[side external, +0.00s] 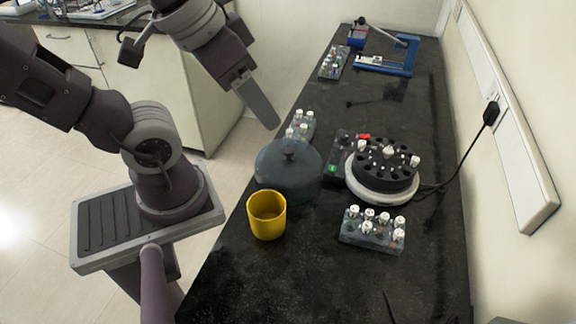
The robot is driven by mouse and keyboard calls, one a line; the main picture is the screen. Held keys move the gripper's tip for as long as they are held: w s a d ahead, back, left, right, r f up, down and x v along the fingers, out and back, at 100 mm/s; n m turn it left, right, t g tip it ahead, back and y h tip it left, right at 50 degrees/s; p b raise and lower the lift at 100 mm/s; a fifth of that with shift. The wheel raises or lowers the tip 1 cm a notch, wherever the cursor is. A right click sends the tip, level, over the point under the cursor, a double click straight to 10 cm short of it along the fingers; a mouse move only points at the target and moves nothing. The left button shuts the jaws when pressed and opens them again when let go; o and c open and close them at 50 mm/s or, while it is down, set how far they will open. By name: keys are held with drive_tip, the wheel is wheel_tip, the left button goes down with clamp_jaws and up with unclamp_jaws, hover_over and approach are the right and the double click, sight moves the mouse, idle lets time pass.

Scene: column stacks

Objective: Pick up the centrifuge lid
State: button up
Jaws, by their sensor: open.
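The centrifuge lid (284,174) is a dark, translucent grey dome with a small dark knob on top. It lies on the black bench near its left edge, behind the yellow cup. The centrifuge (382,171) stands to its right, uncovered, with a black rotor, several white-capped tubes and a pale rim. My gripper (262,112) hangs above and to the left of the lid, pointing down and to the right, apart from it. It is open, and nothing shows between its fingers; the finger gap is hard to see from this side.
A yellow cup (266,215) stands just in front of the lid. Tube racks stand at front right (372,229) and behind the lid (300,125). A control box (340,157) sits between lid and centrifuge. A blue-framed device (388,56) is at the far end. The bench front is mostly clear.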

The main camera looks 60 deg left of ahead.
drive_tip(key=w+a+f+n+g, duration=0.2)
drive_tip(key=w+a+f+n, duration=0.2)
drive_tip(key=w+n, duration=0.25)
drive_tip(key=n+g, duration=0.3)
drive_tip(key=n, duration=0.7)
hover_over(289, 149)
wheel_tip(289, 149, down, 13)
drive_tip(key=shift+r, duration=0.1)
wheel_tip(289, 149, down, 7)
drive_tip(key=shift+s+r, duration=0.1)
clamp_jaws()
